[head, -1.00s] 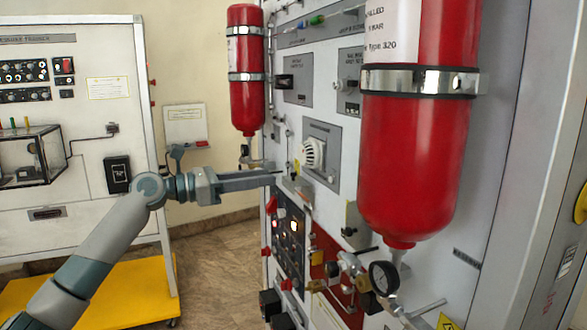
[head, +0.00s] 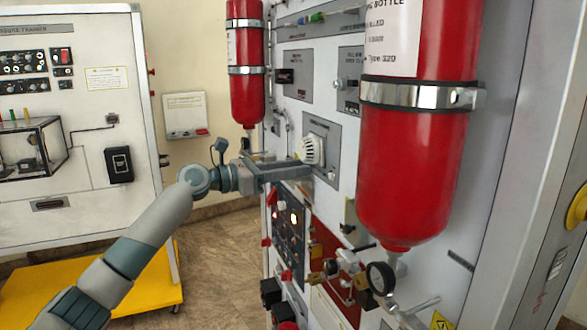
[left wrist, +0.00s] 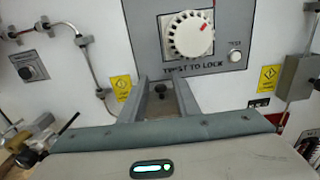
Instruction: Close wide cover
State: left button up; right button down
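A grey panel (head: 327,130) with a round white ribbed dial (head: 313,149) is on the face of the trainer. The left wrist view shows this dial (left wrist: 191,34) with a red mark, above the words "TWIST TO LOCK". My left gripper (head: 303,171) is just below the dial, its fingers pointing at the trainer. In the left wrist view the fingers (left wrist: 161,82) are apart, with a small dark knob (left wrist: 160,89) showing in the gap. I see nothing held. I cannot tell which part is the wide cover. My right gripper is out of view.
A large red bottle (head: 412,165) stands out from the trainer on the right. A smaller red bottle (head: 246,98) hangs above my left gripper. A second trainer (head: 85,140) stands at the left.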

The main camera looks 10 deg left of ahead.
pick_arm(q)
grip_shut()
